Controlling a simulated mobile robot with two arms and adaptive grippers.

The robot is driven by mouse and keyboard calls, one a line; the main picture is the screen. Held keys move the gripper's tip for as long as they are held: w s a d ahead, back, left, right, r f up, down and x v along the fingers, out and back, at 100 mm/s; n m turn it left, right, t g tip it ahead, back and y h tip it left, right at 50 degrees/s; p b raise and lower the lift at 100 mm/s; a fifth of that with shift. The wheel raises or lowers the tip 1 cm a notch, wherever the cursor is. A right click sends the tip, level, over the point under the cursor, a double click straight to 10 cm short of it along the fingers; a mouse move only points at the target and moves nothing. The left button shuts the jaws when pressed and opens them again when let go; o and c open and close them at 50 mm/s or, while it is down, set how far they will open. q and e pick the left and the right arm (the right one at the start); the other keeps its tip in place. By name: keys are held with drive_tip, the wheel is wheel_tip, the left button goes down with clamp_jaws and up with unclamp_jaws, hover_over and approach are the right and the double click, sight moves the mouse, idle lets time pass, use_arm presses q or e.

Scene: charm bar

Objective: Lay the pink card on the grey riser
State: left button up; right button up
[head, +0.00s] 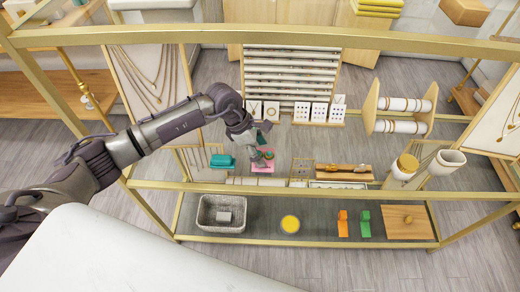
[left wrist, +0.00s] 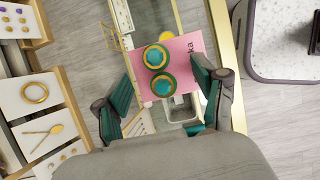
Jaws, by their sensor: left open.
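The pink card (head: 264,168) lies flat on the glass upper shelf in the head view. In the left wrist view the pink card (left wrist: 192,47) bears dark lettering and two round green, gold and teal pieces (left wrist: 157,70). My left gripper (head: 262,143) is open above the card, and in the left wrist view the open fingers (left wrist: 163,88) stand either side of the round pieces. I cannot tell whether they touch the card. My right gripper is not in view.
A teal item (head: 222,161) stands left of the card. White earring cards (head: 319,112) and a slatted display stand behind. A grey basket (head: 207,226), yellow disc (head: 290,223) and orange and green stands are on the lower shelf. A brass rail (head: 300,38) crosses above.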

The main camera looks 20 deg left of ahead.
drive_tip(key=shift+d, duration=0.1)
use_arm(q)
drive_tip(key=shift+r+p, duration=0.7)
drive_tip(key=shift+r, duration=0.35)
drive_tip(key=shift+r+p, duration=0.35)
drive_tip(key=shift+r, duration=0.25)
drive_tip(key=shift+r+p, duration=0.85)
drive_tip(key=shift+r, duration=1.05)
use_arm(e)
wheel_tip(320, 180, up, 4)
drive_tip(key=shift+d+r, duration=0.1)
use_arm(q)
drive_tip(key=shift+p, duration=0.3)
